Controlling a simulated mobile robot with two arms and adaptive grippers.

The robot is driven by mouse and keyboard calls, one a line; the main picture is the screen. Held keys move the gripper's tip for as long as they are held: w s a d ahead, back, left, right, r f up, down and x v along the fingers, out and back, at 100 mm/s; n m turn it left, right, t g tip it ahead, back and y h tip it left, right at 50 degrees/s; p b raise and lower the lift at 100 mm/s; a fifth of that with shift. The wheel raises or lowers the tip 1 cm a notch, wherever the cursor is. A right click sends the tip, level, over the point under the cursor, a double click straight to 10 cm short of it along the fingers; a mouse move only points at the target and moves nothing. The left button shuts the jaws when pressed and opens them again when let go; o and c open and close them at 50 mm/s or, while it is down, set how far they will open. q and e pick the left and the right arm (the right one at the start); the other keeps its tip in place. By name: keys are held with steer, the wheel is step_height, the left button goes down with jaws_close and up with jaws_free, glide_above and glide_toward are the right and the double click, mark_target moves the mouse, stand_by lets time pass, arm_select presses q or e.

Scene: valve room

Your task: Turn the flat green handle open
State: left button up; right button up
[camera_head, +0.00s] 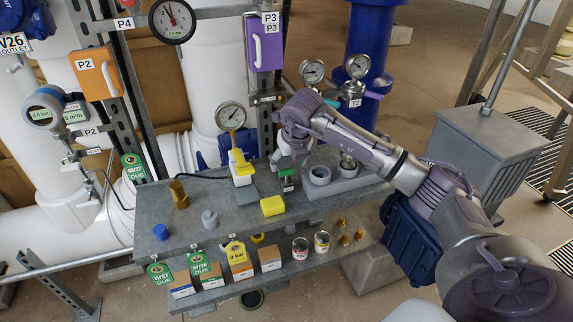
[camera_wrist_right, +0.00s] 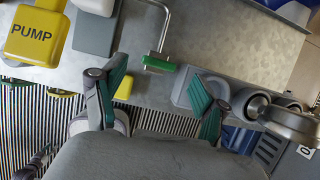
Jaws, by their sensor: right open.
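The flat green handle (camera_wrist_right: 159,64) shows in the right wrist view, at the end of a bent metal rod over the grey bench top. My right gripper (camera_wrist_right: 163,97) is open, with one finger on either side of the handle in the picture. The handle appears just beyond the fingertips, and I see no contact. In the head view my right gripper (camera_head: 296,143) is above the bench, over a small block with a green top (camera_head: 286,162). It partly hides what lies beneath it. My left gripper is not in view.
A yellow PUMP block (camera_wrist_right: 35,38) stands left of the handle in the wrist view. A yellow block (camera_head: 272,206) lies near the bench's front edge. A gauge (camera_head: 231,116) rises behind.

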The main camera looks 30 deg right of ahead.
mark_target(286, 169)
steer(key=shift+x, duration=1.8)
steer(key=c, duration=1.2)
steer(key=shift+o, duration=0.2)
